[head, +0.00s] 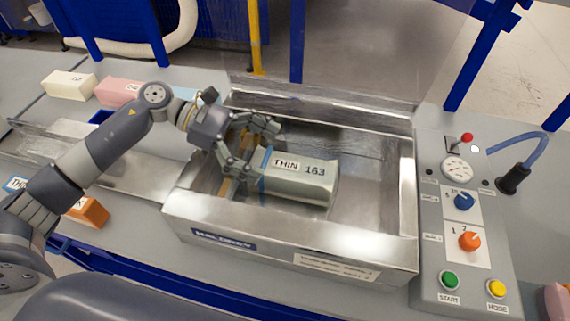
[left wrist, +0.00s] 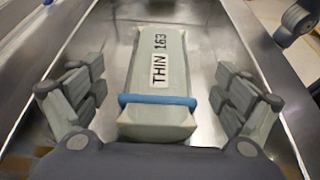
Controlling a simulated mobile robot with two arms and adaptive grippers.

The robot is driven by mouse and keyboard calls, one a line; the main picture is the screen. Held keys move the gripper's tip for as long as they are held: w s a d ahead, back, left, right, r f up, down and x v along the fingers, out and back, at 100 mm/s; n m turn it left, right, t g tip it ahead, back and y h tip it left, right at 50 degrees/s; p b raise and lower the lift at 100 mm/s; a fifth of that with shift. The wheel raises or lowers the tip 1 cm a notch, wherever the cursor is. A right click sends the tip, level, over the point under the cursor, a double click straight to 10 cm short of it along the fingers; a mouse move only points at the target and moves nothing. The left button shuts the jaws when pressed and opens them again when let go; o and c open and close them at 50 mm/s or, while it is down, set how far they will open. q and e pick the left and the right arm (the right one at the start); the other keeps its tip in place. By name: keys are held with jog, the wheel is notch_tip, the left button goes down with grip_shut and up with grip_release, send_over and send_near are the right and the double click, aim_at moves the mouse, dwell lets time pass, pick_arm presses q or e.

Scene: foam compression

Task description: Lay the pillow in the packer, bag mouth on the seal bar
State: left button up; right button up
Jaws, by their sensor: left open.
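The pillow (head: 302,181) is a pale grey-green block labelled THIN 163, lying inside the metal packer (head: 290,239). A blue band goes around its end nearest my left gripper (head: 256,150); the band also shows in the left wrist view (left wrist: 157,100). The left gripper is open, with its fingers on both sides of the banded end and gaps between them and the pillow (left wrist: 158,65). A brownish strip (head: 229,181) at the packer's left end, partly hidden by the gripper, may be the seal bar. My right gripper is not identifiable in these views.
A control panel (head: 462,230) with knobs and buttons stands right of the packer. A cream block (head: 69,85) and a pink block (head: 118,92) lie at the back left. An orange block (head: 88,212) lies at the left front. The packer's right interior is clear.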

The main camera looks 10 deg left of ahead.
pick_arm(q)
jog(key=b+v, duration=0.1)
jog(key=v, duration=0.4)
jog(key=shift+a+r, duration=0.1)
jog(key=shift+a, duration=0.2)
dwell(1.9)
